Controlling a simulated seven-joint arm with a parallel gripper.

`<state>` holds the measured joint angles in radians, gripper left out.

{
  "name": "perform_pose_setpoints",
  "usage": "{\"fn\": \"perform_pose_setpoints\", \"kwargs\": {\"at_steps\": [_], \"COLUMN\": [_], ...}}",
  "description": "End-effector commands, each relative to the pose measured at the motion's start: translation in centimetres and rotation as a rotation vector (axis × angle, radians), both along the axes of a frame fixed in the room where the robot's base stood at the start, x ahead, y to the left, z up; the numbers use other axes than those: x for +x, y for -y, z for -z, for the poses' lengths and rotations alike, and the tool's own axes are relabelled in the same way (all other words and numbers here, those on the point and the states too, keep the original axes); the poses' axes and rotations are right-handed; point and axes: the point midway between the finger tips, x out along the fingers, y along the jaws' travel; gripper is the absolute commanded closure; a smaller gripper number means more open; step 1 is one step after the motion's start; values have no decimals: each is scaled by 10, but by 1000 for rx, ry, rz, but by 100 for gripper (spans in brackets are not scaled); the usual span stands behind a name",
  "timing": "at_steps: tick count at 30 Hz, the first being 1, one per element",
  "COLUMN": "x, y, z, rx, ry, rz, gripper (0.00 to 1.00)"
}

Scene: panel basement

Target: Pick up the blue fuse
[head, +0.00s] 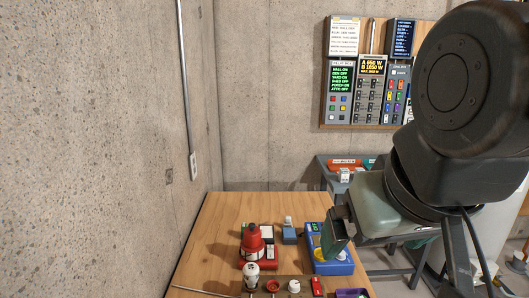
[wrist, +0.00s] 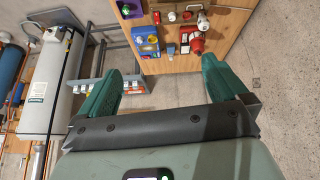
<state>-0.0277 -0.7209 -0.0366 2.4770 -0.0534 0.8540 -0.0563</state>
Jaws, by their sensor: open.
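A small blue piece with a pale top (head: 289,234) stands on the wooden table, between a red device and a blue box. In the wrist view a small blue piece (wrist: 171,50) shows in the same gap. It is too small for me to tell whether it is the blue fuse. My gripper (wrist: 160,66) is open, with its two green fingers wide apart and nothing between them. In the head view my gripper (head: 334,236) hangs over the table's right side, in front of the blue box (head: 338,266) and hiding part of it.
A red device (head: 252,240) and several small white, red and purple parts stand on the wooden table (head: 215,215). A grey cart (head: 325,170) with small coloured blocks is behind. A panel board (head: 424,60) hangs on the back wall. The concrete wall borders the left.

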Motion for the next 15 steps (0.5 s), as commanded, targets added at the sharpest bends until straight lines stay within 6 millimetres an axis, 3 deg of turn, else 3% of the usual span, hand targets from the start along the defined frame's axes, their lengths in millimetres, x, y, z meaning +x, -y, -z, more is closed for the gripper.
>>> {"fn": "perform_pose_setpoints", "kwargs": {"at_steps": [5, 12, 15], "x": [-15, -15, -15], "y": [-16, -15, -15], "z": [7, 7, 7], "rx": [45, 45, 45], "ry": [-38, -39, -39], "rz": [23, 24, 23], "gripper": [2, 36, 36]}}
